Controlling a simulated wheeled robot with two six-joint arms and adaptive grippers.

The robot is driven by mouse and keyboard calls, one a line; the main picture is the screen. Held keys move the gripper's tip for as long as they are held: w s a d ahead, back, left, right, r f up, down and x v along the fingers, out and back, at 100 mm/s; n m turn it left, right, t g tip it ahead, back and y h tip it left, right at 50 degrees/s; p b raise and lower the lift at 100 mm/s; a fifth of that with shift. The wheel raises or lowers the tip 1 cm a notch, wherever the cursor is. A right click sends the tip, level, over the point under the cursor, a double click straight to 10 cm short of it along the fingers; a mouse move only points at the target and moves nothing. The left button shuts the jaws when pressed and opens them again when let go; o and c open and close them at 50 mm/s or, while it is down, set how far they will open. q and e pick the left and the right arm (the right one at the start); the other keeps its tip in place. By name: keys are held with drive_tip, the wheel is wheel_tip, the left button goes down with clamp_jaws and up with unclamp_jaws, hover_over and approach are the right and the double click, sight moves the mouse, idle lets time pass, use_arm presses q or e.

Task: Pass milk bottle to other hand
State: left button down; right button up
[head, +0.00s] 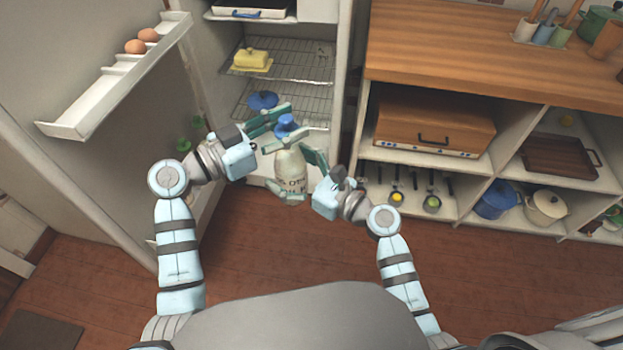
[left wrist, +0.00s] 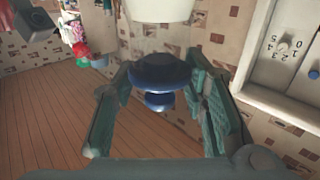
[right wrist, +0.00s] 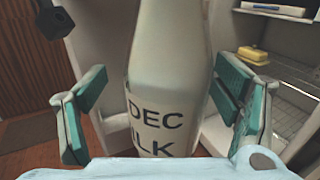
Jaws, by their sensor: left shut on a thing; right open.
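The milk bottle (head: 291,163) is pale with dark lettering and a blue cap (head: 285,125). It hangs roughly upright in front of the open fridge. My left gripper (head: 298,119) is shut on its capped top; the cap (left wrist: 160,72) lies between the fingers in the left wrist view. My right gripper (head: 288,174) is open, with its fingers on either side of the bottle's body. In the right wrist view the lettered bottle (right wrist: 165,75) stands between the spread fingers, with gaps visible on both sides. The bottle's lower end is partly hidden by a right finger.
The open fridge has wire racks (head: 300,62) holding a yellow butter dish (head: 252,60) and a blue item (head: 262,100). Its door at left has a shelf with eggs (head: 135,46). A wooden counter (head: 470,50) with filled shelves stands right. The floor in front is clear.

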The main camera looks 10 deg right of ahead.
use_arm(q)
drive_tip(key=shift+r, duration=0.1)
use_arm(e)
drive_tip(key=shift+w+a, duration=0.2)
drive_tip(key=shift+w, duration=0.05)
use_arm(q)
drive_tip(key=shift+d, duration=0.1)
use_arm(e)
drive_tip(key=shift+c, duration=0.6)
clamp_jaws()
use_arm(q)
drive_tip(key=c, duration=0.9)
unclamp_jaws()
use_arm(e)
drive_tip(key=shift+r, duration=0.15)
use_arm(q)
drive_tip(key=shift+s, duration=0.1)
